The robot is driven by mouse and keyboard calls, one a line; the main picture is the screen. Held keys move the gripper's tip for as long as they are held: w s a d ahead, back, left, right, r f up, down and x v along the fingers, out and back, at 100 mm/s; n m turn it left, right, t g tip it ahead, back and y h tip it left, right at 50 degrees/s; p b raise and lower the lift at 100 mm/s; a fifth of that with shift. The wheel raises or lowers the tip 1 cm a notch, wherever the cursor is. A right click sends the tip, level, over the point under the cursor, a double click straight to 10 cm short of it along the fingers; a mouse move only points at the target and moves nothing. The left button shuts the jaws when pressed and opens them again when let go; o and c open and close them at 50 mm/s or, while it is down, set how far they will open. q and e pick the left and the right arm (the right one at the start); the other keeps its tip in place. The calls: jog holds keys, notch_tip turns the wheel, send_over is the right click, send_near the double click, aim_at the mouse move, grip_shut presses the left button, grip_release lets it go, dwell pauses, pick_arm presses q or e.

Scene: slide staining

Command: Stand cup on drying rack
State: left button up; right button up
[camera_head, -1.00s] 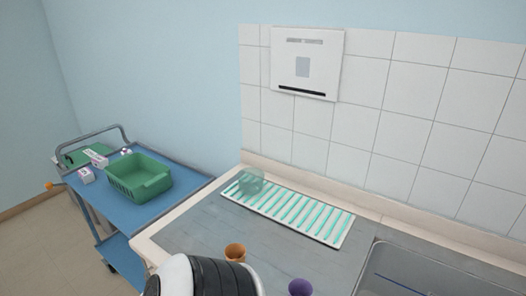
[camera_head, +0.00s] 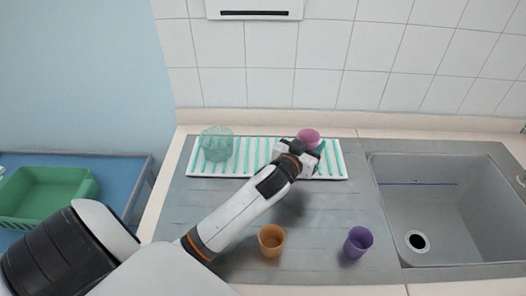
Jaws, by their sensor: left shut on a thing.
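The white drying rack (camera_head: 338,158) with teal slats lies along the back of the grey counter. My left gripper (camera_head: 314,148) is over the rack's right part, shut on a pink cup (camera_head: 308,135). The gripper hides the cup's lower part, so I cannot tell whether it touches the rack. A clear greenish cup (camera_head: 216,144) is on the rack's left end. An orange cup (camera_head: 271,241) and a purple cup (camera_head: 358,242) stand on the counter in front. My right gripper is not in view.
A steel sink (camera_head: 425,205) is set into the counter at the right. A green basket (camera_head: 45,196) sits on the blue trolley (camera_head: 112,177) at the left. The tiled wall (camera_head: 320,85) rises behind the rack. Slats between the clear cup and my gripper are free.

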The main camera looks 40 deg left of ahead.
aim_at(310, 135)
pick_arm(q)
jog(key=w+a+r, duration=0.2)
jog(key=w+a, duration=0.1)
jog(key=w, duration=0.3)
notch_tip(310, 135, down, 5)
jog(key=shift+w+r, duration=0.1)
jog(key=shift+w, duration=0.05)
notch_tip(310, 135, down, 4)
jog(key=shift+r, duration=0.1)
jog(key=shift+f, duration=0.35)
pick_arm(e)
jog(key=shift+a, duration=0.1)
pick_arm(q)
jog(key=shift+f, duration=0.2)
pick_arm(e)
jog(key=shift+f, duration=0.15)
pick_arm(q)
jog(key=o, duration=0.9)
jog(key=shift+o, duration=0.3)
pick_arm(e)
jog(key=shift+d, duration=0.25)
